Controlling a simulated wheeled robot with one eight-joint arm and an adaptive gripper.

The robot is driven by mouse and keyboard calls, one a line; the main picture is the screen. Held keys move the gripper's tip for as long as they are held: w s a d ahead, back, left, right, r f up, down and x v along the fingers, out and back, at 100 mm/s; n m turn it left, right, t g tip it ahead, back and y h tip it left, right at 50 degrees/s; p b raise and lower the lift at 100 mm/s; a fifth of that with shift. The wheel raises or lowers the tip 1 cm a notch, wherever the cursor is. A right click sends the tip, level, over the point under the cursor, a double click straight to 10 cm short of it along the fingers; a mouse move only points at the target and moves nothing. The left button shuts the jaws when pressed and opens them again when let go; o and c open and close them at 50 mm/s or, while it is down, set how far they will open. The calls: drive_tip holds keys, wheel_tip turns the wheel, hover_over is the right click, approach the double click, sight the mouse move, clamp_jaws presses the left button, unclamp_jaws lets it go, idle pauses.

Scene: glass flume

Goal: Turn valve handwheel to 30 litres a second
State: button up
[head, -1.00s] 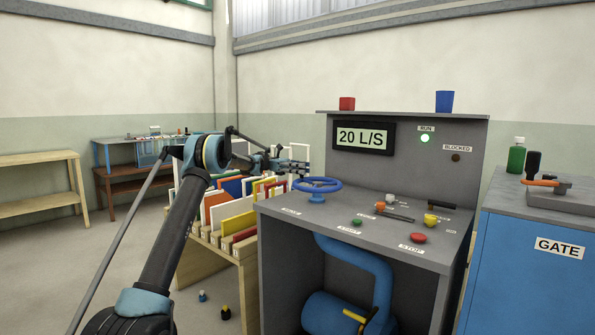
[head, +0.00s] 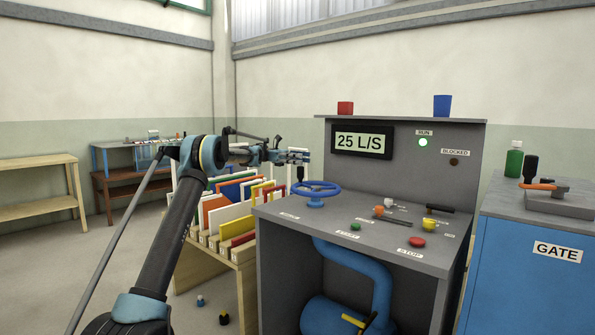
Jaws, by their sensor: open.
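The blue valve handwheel (head: 316,189) stands on the grey console top at its left end. The display (head: 363,141) on the console's back panel reads 25 L/S. The green RUN lamp (head: 423,142) is lit and the BLOCKED lamp (head: 454,161) is dark. My gripper (head: 306,156) is open, a little above and behind the handwheel in the picture. I cannot tell whether a finger touches the rim.
The console top (head: 385,243) carries a green button (head: 355,226), a red STOP button (head: 417,241) and small knobs. A wooden rack (head: 239,251) of coloured boards stands left of it. A blue GATE cabinet (head: 525,262) stands at right.

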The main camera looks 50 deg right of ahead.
drive_tip(key=shift+r, duration=1.85)
